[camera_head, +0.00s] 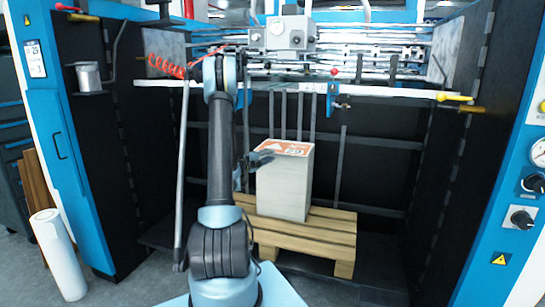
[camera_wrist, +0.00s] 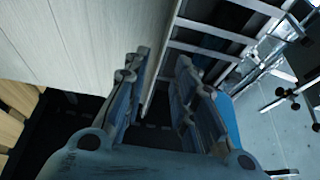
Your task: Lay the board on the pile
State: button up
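A tall pale grey pile (camera_head: 284,187) stands upright on a wooden pallet (camera_head: 300,228) in the head view. Its top face is orange with white print (camera_head: 290,148); I cannot tell whether this is a separate board. My gripper (camera_head: 266,156) is at the pile's upper left edge, partly hidden by my arm. The pile's pale side (camera_wrist: 95,40) fills the upper left of the wrist view, close to the left finger. I cannot tell whether they touch.
Blue and black machine walls enclose the bay on both sides. A crossbar (camera_head: 290,87) and a red coiled hose (camera_head: 165,66) are above. Brown boards (camera_head: 38,188) lean at the far left behind a white roll (camera_head: 57,254). Slats of the pallet (camera_wrist: 14,110) show in the wrist view.

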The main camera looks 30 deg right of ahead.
jog(key=v, duration=0.7)
jog(key=w+a+r+n+t+y, duration=0.35)
jog(key=a+r+n+t, duration=0.2)
jog(key=a+r, duration=0.2)
jog(key=w+a+r+n+t+y, duration=0.2)
jog(key=w+a+r+n+t, duration=0.2)
jog(key=a+r+n+t, duration=0.25)
jog(key=s+a+r+n+y, duration=0.2)
jog(key=a+n+y, duration=0.3)
jog(key=a, duration=0.4)
jog(key=s+a+r+n+y, duration=0.15)
jog(key=a+n+y, duration=0.3)
jog(key=a, duration=0.45)
jog(key=s+a+f+n+g+y, duration=0.35)
jog(key=s+a, duration=0.25)
jog(key=s, duration=0.2)
jog(key=s+a+f+n+g+y, duration=0.25)
jog(key=s+a+f+n, duration=0.2)
jog(key=s, duration=0.35)
jog(key=s+d+f+n+g+h, duration=0.1)
jog(key=s+f+g, duration=0.3)
jog(key=s, duration=0.9)
jog(key=s+d+f+n+g+h, duration=0.1)
jog(key=s+f+g, duration=0.4)
jog(key=s, duration=0.8)
notch_tip(320, 180, down, 2)
jog(key=shift+s+f+n+h, duration=0.1)
jog(key=shift+s+n+h, duration=0.1)
jog(key=shift+n+h, duration=0.5)
jog(key=shift+d, duration=0.15)
